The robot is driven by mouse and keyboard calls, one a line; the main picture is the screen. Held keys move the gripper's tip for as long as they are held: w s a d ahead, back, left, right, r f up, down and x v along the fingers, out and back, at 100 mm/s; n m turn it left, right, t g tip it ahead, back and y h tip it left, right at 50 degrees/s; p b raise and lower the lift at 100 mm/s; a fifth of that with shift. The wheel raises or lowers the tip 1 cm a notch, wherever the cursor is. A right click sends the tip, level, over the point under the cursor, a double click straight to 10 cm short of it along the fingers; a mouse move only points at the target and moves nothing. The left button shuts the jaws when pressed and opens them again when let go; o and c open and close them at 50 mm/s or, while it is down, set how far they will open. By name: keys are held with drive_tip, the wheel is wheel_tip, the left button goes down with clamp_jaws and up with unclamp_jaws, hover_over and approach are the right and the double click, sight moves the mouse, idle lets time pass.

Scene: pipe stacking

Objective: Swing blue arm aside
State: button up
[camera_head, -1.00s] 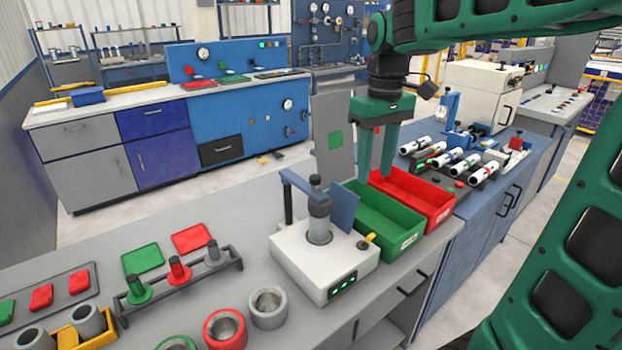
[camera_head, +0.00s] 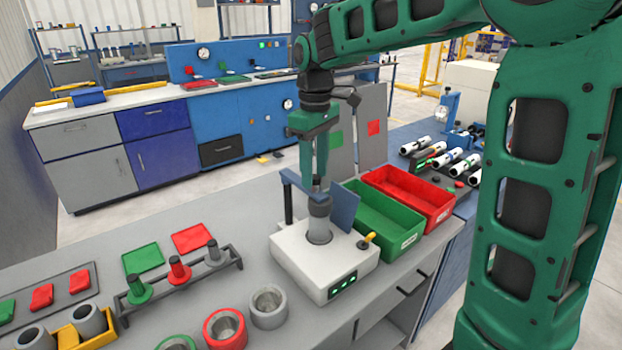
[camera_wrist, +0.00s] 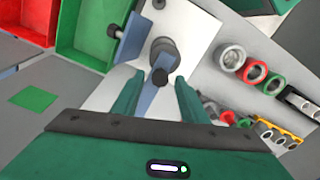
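The white station (camera_head: 322,262) stands on the grey bench with a grey cylinder (camera_head: 319,228) upright on it. The blue arm (camera_head: 292,180) runs from a dark post toward the cylinder's top. In the wrist view the blue arm (camera_wrist: 147,98) shows below the cylinder (camera_wrist: 163,50), between my fingers. My gripper (camera_head: 315,182) points down just above the cylinder and arm. In the wrist view my gripper (camera_wrist: 157,82) has its fingers apart, one on each side of the arm. I cannot tell whether either finger touches it.
A blue plate (camera_head: 344,206) stands at the station's right side. Behind it are a green bin (camera_head: 385,228) and a red bin (camera_head: 415,196). A peg rack (camera_head: 180,278) and several rings, including a red one (camera_head: 209,328), lie to the left and front.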

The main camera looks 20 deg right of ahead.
drive_tip(key=shift+f, duration=1.15)
